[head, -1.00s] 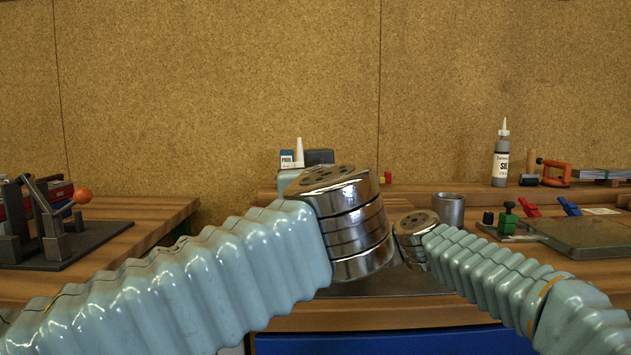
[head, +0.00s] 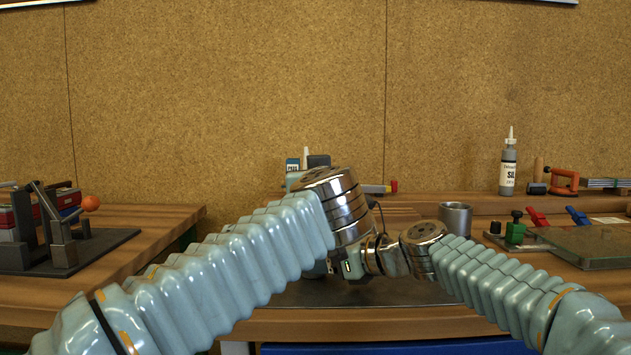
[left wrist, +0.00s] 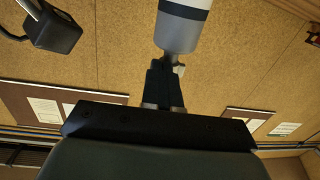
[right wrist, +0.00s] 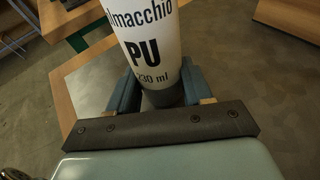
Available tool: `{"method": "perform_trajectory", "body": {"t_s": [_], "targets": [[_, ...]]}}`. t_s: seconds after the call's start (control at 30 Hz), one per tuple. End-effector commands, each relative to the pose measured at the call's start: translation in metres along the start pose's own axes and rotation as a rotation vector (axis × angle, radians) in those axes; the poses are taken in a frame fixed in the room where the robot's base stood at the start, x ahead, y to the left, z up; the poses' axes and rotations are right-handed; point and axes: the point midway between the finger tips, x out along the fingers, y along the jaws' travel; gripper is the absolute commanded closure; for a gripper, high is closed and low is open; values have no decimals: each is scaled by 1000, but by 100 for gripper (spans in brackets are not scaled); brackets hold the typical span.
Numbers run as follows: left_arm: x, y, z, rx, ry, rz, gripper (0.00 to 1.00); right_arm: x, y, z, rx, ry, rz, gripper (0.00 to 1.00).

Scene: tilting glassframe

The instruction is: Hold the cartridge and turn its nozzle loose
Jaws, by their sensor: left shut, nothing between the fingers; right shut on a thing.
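The cartridge (right wrist: 155,45) shows in the right wrist view as a white tube with black lettering, "PU" and "230 ml", and a dark grey end. My right gripper (right wrist: 160,88) is shut on it near that grey end. In the left wrist view a grey end of what looks like the same cartridge (left wrist: 180,32), with a dark band and white above, is just beyond my left gripper (left wrist: 166,68). My left gripper is shut and empty. I cannot tell whether it touches the cartridge. The nozzle cannot be made out clearly. In the head view my arms hide the cartridge.
A grey bottle (head: 508,168) stands on the back ledge. A lever press (head: 62,240) is at left.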

Motion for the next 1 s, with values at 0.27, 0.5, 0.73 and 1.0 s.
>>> {"method": "perform_trajectory", "body": {"t_s": [0.27, 0.5, 0.73, 1.0], "targets": [[5, 2, 0, 1, 0, -57, 100, 0, 0, -2, 0, 3, 0, 67], [10, 4, 0, 3, 0, -119, 100, 0, 0, -1, -1, 3, 0, 66], [14, 10, 1, 3, 2, -265, 100, 0, 0, -1, -1, 3, 1, 66], [17, 14, 1, 2, 0, -363, 100, 0, 0, -1, -1, 3, 2, 66]]}}
